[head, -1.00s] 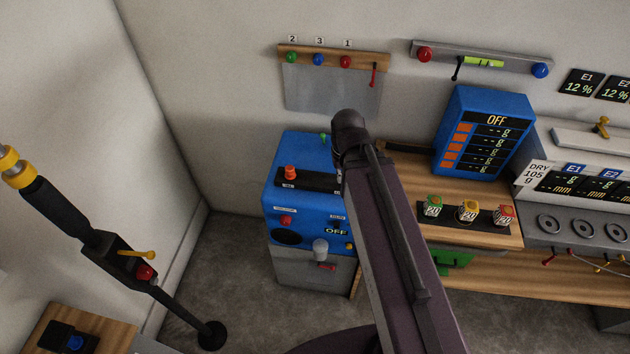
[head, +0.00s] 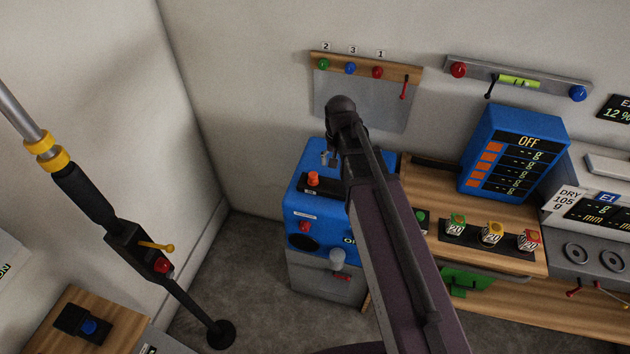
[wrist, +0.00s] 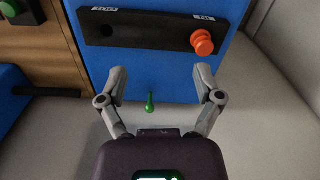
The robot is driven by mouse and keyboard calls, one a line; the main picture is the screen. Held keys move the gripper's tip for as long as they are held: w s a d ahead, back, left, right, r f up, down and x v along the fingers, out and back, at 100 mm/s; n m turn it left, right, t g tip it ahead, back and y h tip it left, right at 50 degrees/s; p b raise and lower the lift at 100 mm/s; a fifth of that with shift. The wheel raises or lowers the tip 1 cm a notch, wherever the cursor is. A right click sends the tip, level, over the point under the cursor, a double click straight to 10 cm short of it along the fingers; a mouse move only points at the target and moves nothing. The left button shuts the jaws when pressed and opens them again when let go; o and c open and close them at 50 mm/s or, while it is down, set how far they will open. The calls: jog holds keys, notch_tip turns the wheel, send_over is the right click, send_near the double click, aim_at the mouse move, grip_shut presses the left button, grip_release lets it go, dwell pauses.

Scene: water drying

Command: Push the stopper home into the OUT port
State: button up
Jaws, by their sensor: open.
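The blue unit (head: 298,208) stands on a grey cabinet against the wall. The black strip (wrist: 155,31) on top of it has two labelled places. An orange stopper (wrist: 202,42) stands at the end whose small label appears to read IN; it also shows in the head view (head: 313,178). The OUT port (wrist: 107,30) looks like a dark round spot at the other end, with no orange stopper there.
A wooden bench (head: 425,190) with several coloured-topped blocks and a blue display box (head: 515,150) stands to the right. A rack with coloured knobs (head: 366,68) hangs behind. A black-handled pole (head: 125,235) stands at the left. My arm hides the unit's right part.

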jog(key=m, duration=0.1)
send_over(313, 174)
jog(key=shift+w+a+f+m, duration=0.1)
jog(key=shift+f+m, duration=0.1)
jog(key=shift+m, duration=0.1)
jog(key=shift+f+b, duration=0.2)
jog(key=shift+b, duration=0.15)
notch_tip(313, 174, down, 8)
jog(key=b, duration=0.8)
jog(key=shift+f, duration=0.15)
jog(key=shift+f+b, duration=2.6)
jog(key=shift+b, duration=0.1)
jog(key=c, duration=1.1)
